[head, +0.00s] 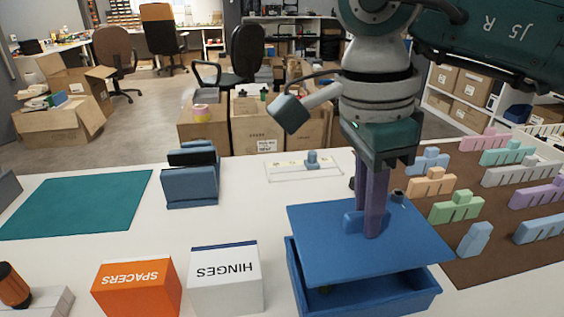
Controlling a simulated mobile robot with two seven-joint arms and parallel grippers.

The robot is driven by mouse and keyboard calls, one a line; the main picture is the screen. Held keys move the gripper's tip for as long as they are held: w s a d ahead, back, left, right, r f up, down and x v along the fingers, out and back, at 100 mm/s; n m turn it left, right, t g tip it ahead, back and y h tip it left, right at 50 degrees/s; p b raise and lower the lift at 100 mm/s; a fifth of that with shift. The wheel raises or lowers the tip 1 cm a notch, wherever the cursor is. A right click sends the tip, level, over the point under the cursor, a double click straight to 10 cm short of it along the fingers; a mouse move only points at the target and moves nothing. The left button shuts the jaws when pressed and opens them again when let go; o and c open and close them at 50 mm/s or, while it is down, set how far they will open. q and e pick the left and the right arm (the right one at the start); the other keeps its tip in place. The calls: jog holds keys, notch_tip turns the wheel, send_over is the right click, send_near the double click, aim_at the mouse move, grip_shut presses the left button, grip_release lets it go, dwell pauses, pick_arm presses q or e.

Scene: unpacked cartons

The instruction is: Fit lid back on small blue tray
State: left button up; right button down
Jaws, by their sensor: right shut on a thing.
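The small blue tray (405,300) stands on the white table at the front, right of centre. Its flat blue lid (325,245) is over it, with a dark gap showing at the front, so it is raised or tilted there. Whether its back edge touches the tray is hidden. My right gripper (370,226) points down with purple fingers, shut on the raised blue grip on the lid's top. The lid hides most of the tray's inside; a small greenish thing shows in the gap. My left gripper is not in view.
A white HINGES box (226,283) stands close left of the tray, beside an orange SPACERS box (135,288). A brown mat (480,262) with several coloured blocks lies to the right. A blue holder (190,187) stands behind. A teal mat (80,203) lies bare at left.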

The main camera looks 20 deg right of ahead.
aim_at(362, 242)
pick_arm(q)
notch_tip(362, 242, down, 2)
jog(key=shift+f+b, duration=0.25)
jog(key=shift+b, duration=0.75)
pick_arm(e)
notch_tip(362, 242, down, 3)
jog(key=shift+f, duration=0.1)
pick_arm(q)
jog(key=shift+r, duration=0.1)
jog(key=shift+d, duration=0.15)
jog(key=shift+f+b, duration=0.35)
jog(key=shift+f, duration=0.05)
pick_arm(e)
jog(key=shift+f, duration=0.35)
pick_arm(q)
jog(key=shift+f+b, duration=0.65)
pick_arm(e)
jog(key=shift+f, duration=0.75)
jog(key=c, duration=0.8)
grip_release()
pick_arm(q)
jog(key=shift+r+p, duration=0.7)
pick_arm(e)
jog(key=r, duration=0.6)
jog(key=a+r, duration=0.1)
jog(key=r, duration=0.3)
jog(key=shift+w, duration=0.1)
